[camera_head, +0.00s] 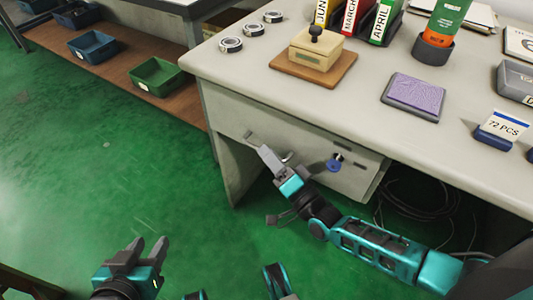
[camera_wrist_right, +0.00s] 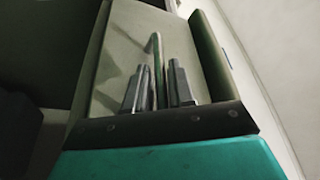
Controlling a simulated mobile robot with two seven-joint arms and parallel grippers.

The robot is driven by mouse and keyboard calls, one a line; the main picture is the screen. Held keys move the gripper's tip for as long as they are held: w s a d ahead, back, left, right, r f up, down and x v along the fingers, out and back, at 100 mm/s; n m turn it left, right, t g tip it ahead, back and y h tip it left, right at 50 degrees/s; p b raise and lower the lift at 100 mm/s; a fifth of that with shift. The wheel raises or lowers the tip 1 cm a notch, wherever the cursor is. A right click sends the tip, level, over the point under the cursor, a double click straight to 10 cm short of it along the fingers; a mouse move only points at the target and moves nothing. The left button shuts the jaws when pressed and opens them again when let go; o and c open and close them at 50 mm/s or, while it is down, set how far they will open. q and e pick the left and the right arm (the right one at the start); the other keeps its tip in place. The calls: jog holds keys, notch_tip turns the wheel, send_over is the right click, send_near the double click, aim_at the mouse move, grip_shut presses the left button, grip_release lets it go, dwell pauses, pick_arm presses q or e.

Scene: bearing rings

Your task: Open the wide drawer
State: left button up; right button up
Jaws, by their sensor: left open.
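The wide drawer (camera_head: 310,148) is a pale grey front under the desk top; I cannot tell whether it stands slightly out. My right gripper (camera_head: 262,152) is at the left part of this front, partly covering it. In the right wrist view, the fingers (camera_wrist_right: 160,88) stand apart on either side of a thin upright bar (camera_wrist_right: 156,55), which looks like the drawer's handle; firm contact is not clear. A key with a blue tag (camera_head: 335,162) hangs at the drawer front, right of my right gripper. My left gripper (camera_head: 146,250) is open and empty over the floor at lower left.
On the desk (camera_head: 235,68) are metal rings (camera_head: 231,45), a stamp block (camera_head: 315,48) on a wooden board, a purple pad (camera_head: 414,94) and binders. A low shelf with green (camera_head: 156,76) and blue bins stands at left. Cables lie under the desk. The green floor in front is clear.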

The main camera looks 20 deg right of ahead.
jog(key=shift+x, duration=0.75)
jog(key=shift+c, duration=0.4)
grip_shut()
